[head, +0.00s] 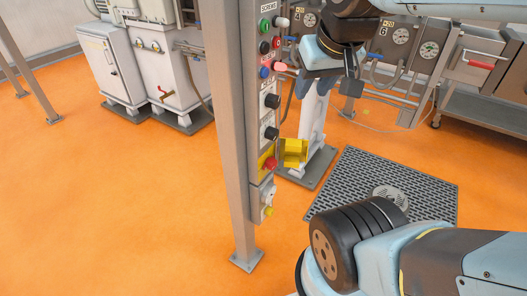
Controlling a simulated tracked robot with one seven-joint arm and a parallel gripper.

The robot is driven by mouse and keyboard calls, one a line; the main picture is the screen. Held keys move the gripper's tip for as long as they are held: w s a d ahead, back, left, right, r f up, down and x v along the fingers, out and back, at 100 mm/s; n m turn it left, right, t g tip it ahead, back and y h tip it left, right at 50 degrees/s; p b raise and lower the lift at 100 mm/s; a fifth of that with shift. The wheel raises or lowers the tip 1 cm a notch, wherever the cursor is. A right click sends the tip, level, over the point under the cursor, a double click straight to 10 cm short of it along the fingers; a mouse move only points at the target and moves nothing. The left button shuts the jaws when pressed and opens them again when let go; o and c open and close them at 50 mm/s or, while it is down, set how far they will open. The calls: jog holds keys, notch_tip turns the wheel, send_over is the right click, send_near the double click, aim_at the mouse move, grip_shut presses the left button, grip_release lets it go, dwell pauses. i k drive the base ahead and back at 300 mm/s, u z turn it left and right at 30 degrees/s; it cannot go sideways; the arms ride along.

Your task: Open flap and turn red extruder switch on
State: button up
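A narrow grey control panel (257,100) is fixed to an upright post. Low on it is a red switch knob (270,164) on a yellow base. A yellow flap (294,151), shaped like a shallow box, stands out to the right of the knob, apparently swung open. The knob is uncovered on the side facing me; whether it is turned on cannot be told. My gripper (318,77) is above and right of the flap, beside the upper panel, and clear of the flap. Its fingers are dark, seen from the side and partly hidden, so their opening does not show.
Green (264,24) and blue (265,72) buttons and black knobs (271,101) sit higher on the panel. A small yellow-tipped control (268,211) is below. The metal post (239,200) stands left. Machinery with gauges (400,37) is behind my arm. Orange floor is clear at left.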

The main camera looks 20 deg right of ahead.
aim_at(271, 164)
jog(key=z, duration=1.1)
jog(key=k, duration=1.4)
jog(key=u, duration=0.65)
jog(key=i, duration=1)
